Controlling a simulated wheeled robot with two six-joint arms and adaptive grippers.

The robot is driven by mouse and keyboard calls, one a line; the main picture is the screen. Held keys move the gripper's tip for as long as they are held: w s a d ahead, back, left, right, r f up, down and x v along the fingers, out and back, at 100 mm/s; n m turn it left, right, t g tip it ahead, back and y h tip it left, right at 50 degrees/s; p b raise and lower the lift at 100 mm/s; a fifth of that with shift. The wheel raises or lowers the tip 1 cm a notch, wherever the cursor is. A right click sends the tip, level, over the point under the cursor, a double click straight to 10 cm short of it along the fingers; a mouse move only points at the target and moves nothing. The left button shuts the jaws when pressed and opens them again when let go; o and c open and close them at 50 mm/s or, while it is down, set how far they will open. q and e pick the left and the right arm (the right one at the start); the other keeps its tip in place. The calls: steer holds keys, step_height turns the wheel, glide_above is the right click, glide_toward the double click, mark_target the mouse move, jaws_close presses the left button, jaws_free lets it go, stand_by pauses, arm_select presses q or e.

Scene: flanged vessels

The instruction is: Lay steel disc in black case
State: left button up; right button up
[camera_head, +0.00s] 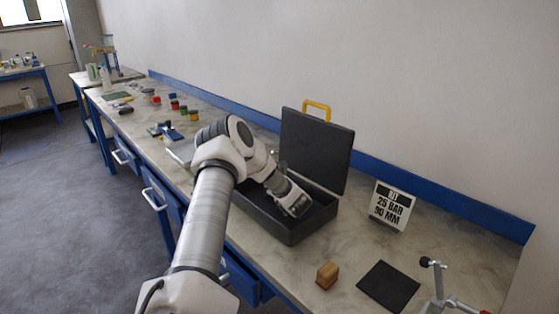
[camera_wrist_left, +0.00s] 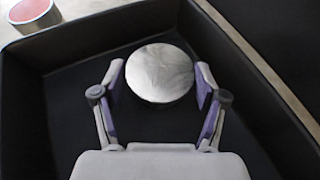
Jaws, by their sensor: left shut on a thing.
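The black case (camera_head: 285,228) stands open on the bench, its lid (camera_head: 316,150) upright at the back and its yellow handle on top. My left arm reaches over the case, and my left gripper (camera_head: 297,207) is down inside it. In the left wrist view the round, pale steel disc (camera_wrist_left: 160,73) sits between the two finger pads of my left gripper (camera_wrist_left: 161,82), which is shut on it. The dark case floor (camera_wrist_left: 75,88) shows below and around the disc. Whether the disc touches the floor I cannot tell. In the head view the disc is hidden by the gripper.
A sign reading 25 BAR 90 MM (camera_head: 391,206) stands right of the case. A wooden block (camera_head: 327,275) and a black mat (camera_head: 388,286) lie in front. A red-topped round thing (camera_wrist_left: 31,12) is outside the case wall. Several small coloured items lie farther left.

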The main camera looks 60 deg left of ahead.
arm_select(q)
steer(key=shift+f, duration=0.75)
steer(key=shift+r, duration=0.1)
steer(key=o, duration=1.8)
steer(key=shift+f, duration=0.2)
steer(key=shift+d, duration=0.1)
steer(key=shift+s+r, duration=0.1)
steer(key=shift+r, duration=0.05)
steer(key=shift+r, duration=0.15)
steer(key=b+v, duration=0.1)
steer(key=v, duration=1.1)
